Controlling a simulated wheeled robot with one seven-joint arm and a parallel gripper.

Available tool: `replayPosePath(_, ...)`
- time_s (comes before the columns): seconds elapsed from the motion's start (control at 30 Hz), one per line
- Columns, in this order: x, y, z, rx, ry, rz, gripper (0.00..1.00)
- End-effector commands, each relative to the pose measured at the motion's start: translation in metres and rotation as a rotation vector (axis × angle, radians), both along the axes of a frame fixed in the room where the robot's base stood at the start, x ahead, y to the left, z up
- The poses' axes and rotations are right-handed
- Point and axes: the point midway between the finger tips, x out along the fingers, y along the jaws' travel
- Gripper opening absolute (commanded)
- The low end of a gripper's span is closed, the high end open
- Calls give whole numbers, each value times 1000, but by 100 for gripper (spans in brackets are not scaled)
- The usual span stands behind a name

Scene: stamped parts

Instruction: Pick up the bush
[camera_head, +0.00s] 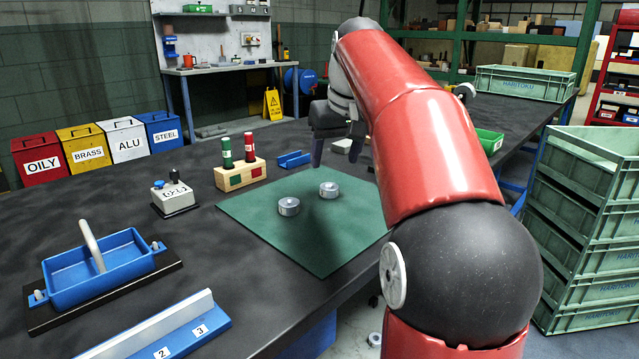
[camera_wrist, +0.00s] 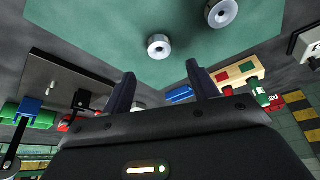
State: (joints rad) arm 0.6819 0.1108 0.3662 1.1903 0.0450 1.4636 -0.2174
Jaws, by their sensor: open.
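Two short round grey metal parts, each with a hole in the middle, stand on the green mat (camera_head: 310,248). They look alike, and I cannot tell which one is the bush. The left round part (camera_head: 288,206) is nearer the camera and the right round part (camera_head: 329,189) is farther back. In the wrist view one round part (camera_wrist: 159,46) is beyond the fingertips and the other (camera_wrist: 223,13) is at the top edge. My gripper (camera_head: 337,152) is open and empty above the far side of the mat. Its fingers also show in the wrist view (camera_wrist: 161,75), apart from both parts.
A wooden block (camera_head: 241,177) with red and green handles stands behind the mat, next to a small blue block (camera_head: 294,160). A control box (camera_head: 174,197) and a blue tray (camera_head: 98,270) are at the left. Green crates (camera_head: 580,225) are stacked at the right.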

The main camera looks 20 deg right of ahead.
Motion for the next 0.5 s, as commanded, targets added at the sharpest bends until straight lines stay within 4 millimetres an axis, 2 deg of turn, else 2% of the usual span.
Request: replayPosePath(0.5, 23, -3, -62, 2, 2, -1, 59)
